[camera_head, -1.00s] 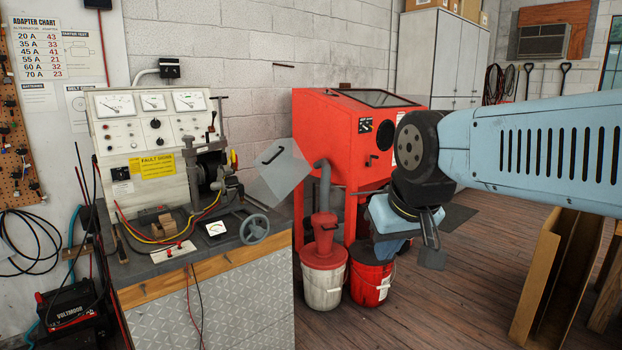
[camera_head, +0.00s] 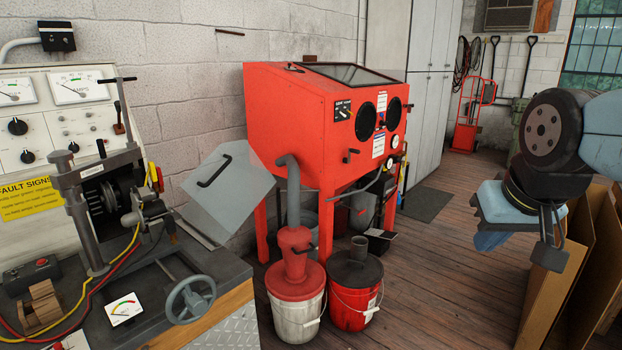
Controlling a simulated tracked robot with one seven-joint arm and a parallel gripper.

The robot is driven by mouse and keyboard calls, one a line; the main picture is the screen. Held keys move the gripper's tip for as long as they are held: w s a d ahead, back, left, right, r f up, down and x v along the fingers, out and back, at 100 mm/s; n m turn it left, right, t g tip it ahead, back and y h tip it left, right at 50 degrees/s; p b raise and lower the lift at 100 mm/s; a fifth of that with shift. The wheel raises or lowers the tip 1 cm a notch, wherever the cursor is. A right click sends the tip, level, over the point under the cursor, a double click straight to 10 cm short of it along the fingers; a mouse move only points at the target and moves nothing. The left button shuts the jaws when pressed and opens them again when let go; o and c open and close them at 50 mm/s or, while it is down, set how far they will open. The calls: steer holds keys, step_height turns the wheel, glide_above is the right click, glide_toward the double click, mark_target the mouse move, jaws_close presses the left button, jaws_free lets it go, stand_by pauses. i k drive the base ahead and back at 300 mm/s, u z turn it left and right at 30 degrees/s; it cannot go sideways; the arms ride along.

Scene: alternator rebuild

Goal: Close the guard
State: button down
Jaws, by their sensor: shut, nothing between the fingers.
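The guard (camera_head: 232,192) is a grey, see-through panel with a black bar handle (camera_head: 214,171). It stands tilted out at the right side of the test bench (camera_head: 205,318), swung away from the clamped alternator (camera_head: 112,198), which is uncovered. My gripper (camera_head: 549,256) is at the far right of the picture, shut and empty, pointing down. It is well apart from the guard, with the red cabinet between them in the picture.
A red blasting cabinet (camera_head: 300,125) stands behind the guard. A white bucket (camera_head: 296,318) and a red bucket (camera_head: 352,308) stand on the floor beside the bench. A handwheel (camera_head: 190,299) sticks out at the bench front. Wooden floor (camera_head: 450,270) is clear at centre right.

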mark_target(263, 174)
steer(key=u, duration=0.1)
steer(key=i, duration=1.05)
steer(key=u, duration=0.5)
